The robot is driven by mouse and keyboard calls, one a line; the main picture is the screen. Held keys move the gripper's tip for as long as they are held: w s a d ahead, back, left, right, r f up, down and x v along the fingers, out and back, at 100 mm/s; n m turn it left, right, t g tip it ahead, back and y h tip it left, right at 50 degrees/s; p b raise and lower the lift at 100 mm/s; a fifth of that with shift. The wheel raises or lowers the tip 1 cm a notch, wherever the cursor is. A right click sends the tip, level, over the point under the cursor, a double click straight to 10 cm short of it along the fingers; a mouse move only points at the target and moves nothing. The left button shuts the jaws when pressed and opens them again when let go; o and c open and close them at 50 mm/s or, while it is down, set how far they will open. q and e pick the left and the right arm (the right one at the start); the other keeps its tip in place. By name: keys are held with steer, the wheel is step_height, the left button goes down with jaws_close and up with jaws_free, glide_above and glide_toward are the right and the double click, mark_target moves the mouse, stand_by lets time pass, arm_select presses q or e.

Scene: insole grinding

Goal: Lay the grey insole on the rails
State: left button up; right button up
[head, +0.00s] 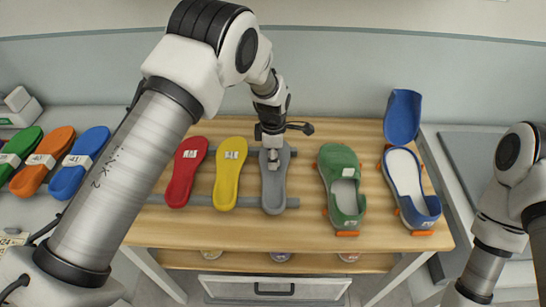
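The grey insole (274,188) lies upright in the picture across two grey rails (292,202) on the wooden table, to the right of the yellow insole (229,176) and the red insole (186,170). My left gripper (272,150) points down over the upper part of the grey insole. Its fingertips are small and partly hidden, so I cannot tell whether they are open or shut, or whether they touch the insole. My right arm is at the right edge; its gripper is out of view.
A green shoe (343,187) and a blue shoe (408,185) stand right of the rails on orange supports. A loose blue piece (402,117) is behind. Green, orange and blue insoles lie on the left counter (115,115). A drawer (275,288) is below.

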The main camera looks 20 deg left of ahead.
arm_select(q)
step_height(320, 180, up, 13)
steer(key=b, duration=0.2)
steer(key=shift+f, duration=0.2)
